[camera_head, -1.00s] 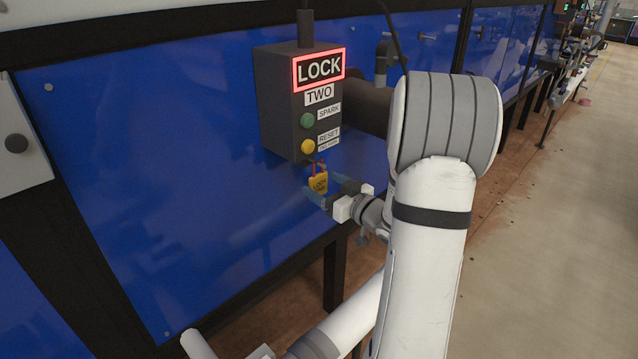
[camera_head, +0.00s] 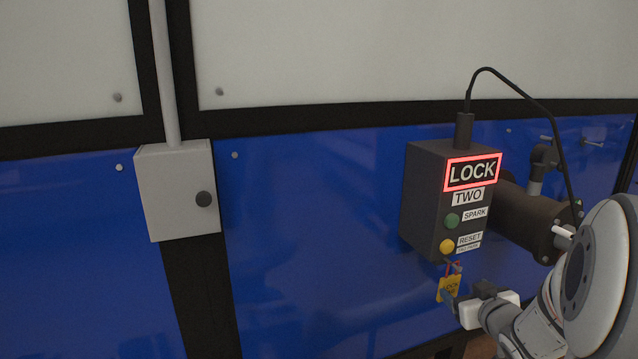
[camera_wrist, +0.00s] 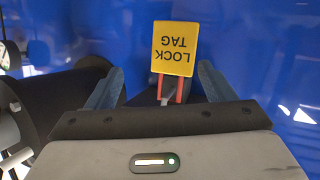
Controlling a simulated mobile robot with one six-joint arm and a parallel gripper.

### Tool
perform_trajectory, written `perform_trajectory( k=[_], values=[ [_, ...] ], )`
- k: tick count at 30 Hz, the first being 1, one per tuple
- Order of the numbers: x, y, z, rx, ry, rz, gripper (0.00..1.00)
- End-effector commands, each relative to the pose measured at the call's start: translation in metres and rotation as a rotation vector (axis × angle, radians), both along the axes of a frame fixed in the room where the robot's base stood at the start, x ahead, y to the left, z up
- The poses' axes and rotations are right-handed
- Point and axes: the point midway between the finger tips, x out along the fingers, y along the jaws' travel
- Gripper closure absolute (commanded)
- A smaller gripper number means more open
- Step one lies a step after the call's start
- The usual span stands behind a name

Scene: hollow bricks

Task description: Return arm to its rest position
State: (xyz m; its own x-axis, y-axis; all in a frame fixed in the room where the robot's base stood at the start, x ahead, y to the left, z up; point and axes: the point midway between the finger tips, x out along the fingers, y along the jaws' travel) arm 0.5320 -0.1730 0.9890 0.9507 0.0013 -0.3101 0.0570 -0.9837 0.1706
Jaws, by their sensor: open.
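My gripper (camera_head: 447,298) is at the lower right of the head view, just below the dark control box (camera_head: 425,200). A yellow lock tag (camera_head: 449,289) with a red shackle hangs under the box, beside my gripper's fingers. In the wrist view my gripper (camera_wrist: 160,84) has its two blue-grey fingers spread wide. The yellow tag (camera_wrist: 174,48) appears upside down between and beyond the fingers, with its red shackle in front of the palm. I see no finger touching the tag. My white arm fills the lower right of the head view.
The box carries a red-lit LOCK sign (camera_head: 472,172), a green button (camera_head: 451,220) and a yellow button (camera_head: 447,246). A dark pipe (camera_head: 525,218) juts out at its right. A grey switch box (camera_head: 178,190) is on the blue panel wall (camera_head: 310,240) at left.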

Motion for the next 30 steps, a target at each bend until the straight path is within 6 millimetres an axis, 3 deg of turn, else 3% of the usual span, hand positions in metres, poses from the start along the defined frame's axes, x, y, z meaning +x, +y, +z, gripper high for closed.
perform_trajectory(
  k=[5,8,15,21,24,30],
  values=[
    [-0.015,0.016,0.017,-0.05,0.159,-0.127,0.24],
    [-0.035,0.03,0.023,-0.052,0.274,-0.192,0.24],
    [-0.108,0.084,0.029,0.005,0.597,-0.261,0.24],
    [-0.18,0.14,0.033,0.079,0.86,-0.209,0.24],
    [-0.206,0.159,0.035,0.103,0.953,-0.173,0.24],
    [-0.229,0.174,0.037,0.121,1.031,-0.137,0.24]
  ],
)
